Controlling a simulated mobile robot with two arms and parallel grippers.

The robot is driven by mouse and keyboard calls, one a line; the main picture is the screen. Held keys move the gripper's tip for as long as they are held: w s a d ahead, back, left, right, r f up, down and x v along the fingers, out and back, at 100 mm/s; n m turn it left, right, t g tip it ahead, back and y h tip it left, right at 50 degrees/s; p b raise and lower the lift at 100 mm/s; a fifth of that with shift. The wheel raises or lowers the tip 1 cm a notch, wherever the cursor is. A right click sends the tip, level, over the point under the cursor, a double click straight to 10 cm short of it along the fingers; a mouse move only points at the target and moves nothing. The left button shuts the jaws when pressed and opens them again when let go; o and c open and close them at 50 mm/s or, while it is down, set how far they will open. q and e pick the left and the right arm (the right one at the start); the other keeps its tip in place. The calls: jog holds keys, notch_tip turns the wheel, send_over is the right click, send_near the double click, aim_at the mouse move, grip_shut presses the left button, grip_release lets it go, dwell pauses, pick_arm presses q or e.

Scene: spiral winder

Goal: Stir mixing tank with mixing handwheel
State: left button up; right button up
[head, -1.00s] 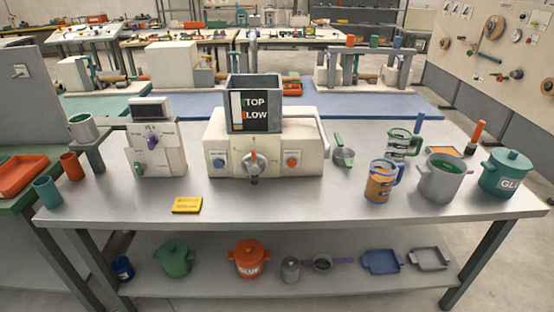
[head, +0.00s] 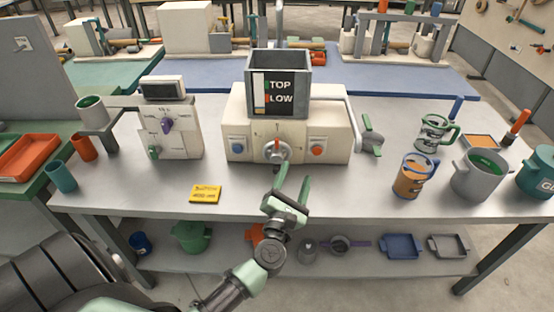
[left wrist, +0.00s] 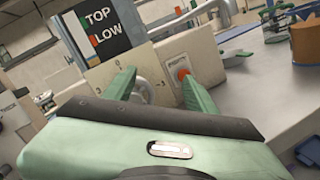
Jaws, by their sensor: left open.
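The mixing tank appears to be the grey open-topped box (head: 310,72) marked TOP and LOW, on a cream machine (head: 345,130). It also shows in the left wrist view (left wrist: 108,48). A grey round control (head: 277,150) with a red pointer sits on the machine's front; I cannot tell whether it is the mixing handwheel. In the left wrist view this control (left wrist: 142,88) is partly hidden by a finger. My left gripper (head: 294,174) is open and empty, in front of the machine and just below the control, apart from it. My right gripper is not in view.
A yellow block (head: 205,194) lies at the table's front edge. Mugs, a grey pot (head: 478,178) and a green-handled scoop (head: 371,140) stand right. The middle front table is clear.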

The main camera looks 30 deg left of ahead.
aim_at(277, 159)
pick_arm(q)
jog(key=a+f+n+g+y, duration=0.1)
jog(key=n, duration=0.1)
jog(key=a+f+n+g+y, duration=0.1)
jog(key=a, duration=0.1)
jog(key=a+f+n+g+y, duration=0.1)
jog(key=a+n, duration=0.1)
jog(key=shift+s+a+f+n+y, duration=0.15)
jog(key=shift+s+a+n+y, duration=0.05)
jog(key=shift+n+y, duration=0.1)
jog(key=shift+w+a+f, duration=0.1)
jog(key=shift+w+a, duration=0.1)
jog(key=shift+a, duration=0.1)
jog(key=p+x, duration=0.1)
jog(key=x, duration=0.5)
jog(key=shift+w+a, duration=0.3)
jog(key=shift+w, duration=0.1)
jog(key=shift+f, duration=0.1)
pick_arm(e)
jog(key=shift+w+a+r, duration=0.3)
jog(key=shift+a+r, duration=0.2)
pick_arm(q)
jog(key=shift+c, duration=0.3)
grip_shut()
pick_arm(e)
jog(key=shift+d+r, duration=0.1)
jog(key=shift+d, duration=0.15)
